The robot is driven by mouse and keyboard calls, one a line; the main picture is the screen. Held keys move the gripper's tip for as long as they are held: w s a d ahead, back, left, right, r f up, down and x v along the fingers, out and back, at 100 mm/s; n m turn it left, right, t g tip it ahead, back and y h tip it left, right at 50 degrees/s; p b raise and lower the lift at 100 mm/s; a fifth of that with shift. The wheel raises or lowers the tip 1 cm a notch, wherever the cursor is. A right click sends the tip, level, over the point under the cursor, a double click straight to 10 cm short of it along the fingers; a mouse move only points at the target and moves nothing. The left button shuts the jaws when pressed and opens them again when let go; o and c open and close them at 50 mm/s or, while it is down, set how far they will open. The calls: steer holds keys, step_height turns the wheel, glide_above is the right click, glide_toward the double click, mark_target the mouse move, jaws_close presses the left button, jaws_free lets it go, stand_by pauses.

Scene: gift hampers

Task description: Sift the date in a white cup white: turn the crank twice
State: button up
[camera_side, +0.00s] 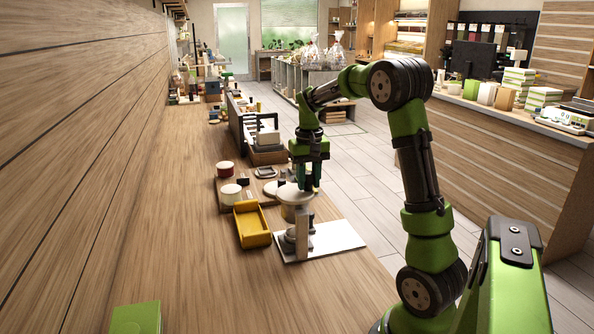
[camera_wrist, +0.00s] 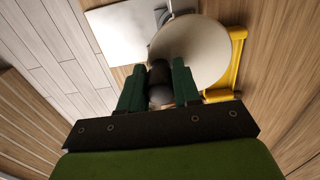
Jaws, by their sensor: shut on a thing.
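The sifter stands on a white board (camera_side: 338,241), with a pale round top (camera_side: 293,194) over a drum and a grey post (camera_side: 303,237) in front. A small white cup-like round container (camera_side: 231,193) stands left of the sifter. I cannot make out the date; the inside of the drum is hidden.
A yellow tray (camera_side: 252,224) lies just left of the sifter. A red-and-white round container (camera_side: 225,170) and small dark items stand behind.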

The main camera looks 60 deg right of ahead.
steer(key=shift+w+a, duration=0.1)
steer(key=shift+a, duration=0.2)
steer(key=shift+s+a, duration=0.25)
steer(key=shift+a, duration=0.3)
